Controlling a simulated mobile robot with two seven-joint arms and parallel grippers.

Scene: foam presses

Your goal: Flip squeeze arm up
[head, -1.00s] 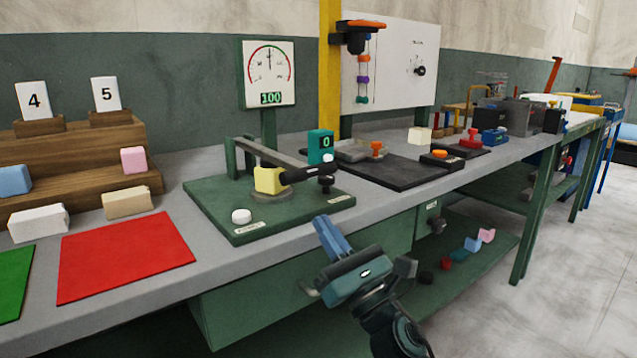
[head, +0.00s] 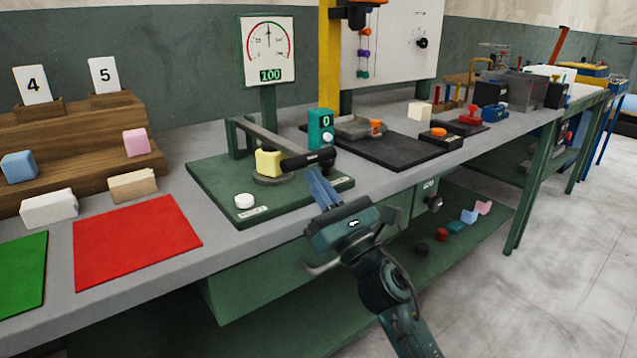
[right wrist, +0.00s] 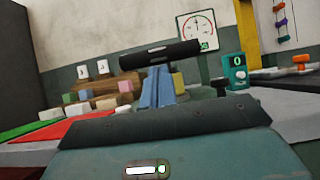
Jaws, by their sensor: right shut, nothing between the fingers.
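The squeeze arm (head: 270,138) is a grey bar with a black handle (head: 308,160), hinged at a green post on the green press base (head: 222,196). It lies down over a yellow foam block (head: 268,163) on a round pad. The handle also shows in the right wrist view (right wrist: 160,54), just beyond the fingertips. My right gripper (head: 316,176) has blue fingers that are shut and empty. Its tips are just below and in front of the handle; I cannot tell whether they touch. My left gripper is not in view.
A dial gauge (head: 267,50) with a display reading 100 stands behind the press. A teal counter (head: 320,130) reading 0 is beside the handle. A white button (head: 244,201) sits on the base. A red mat (head: 136,240) lies left. The floor at right is clear.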

